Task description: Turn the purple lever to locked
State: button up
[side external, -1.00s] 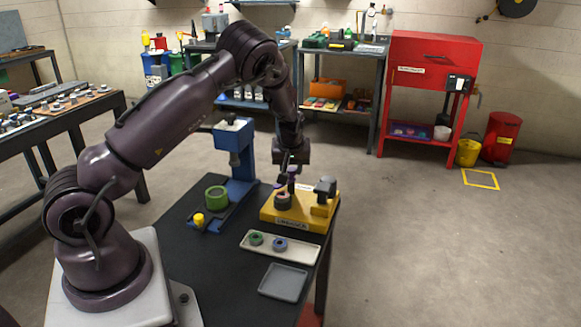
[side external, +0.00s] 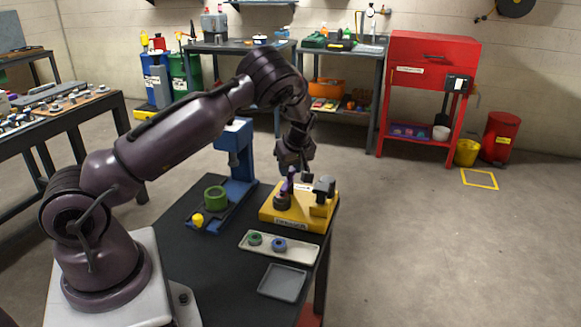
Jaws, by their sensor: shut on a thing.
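The purple lever (side external: 287,186) stands on the yellow fixture (side external: 298,217) at the far right end of the dark bench, and only a small part of it shows. My gripper (side external: 291,178) is over the fixture, pointing down and tilted, shut on the purple lever. The fingers and my wrist hide most of the lever. A dark round part (side external: 282,202) sits at the lever's foot, and a dark block (side external: 324,187) stands on the fixture to its right. The label on the fixture's front is too small to read.
A blue press (side external: 238,165) with a green ring (side external: 215,198) and a yellow knob (side external: 197,219) stands left of the fixture. A light tray (side external: 262,252) with a green and a blue ring, and a grey empty tray (side external: 282,290), lie in front.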

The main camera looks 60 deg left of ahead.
jog(key=o, duration=0.9)
jog(key=v, duration=1.3)
jog(key=shift+f, duration=0.1)
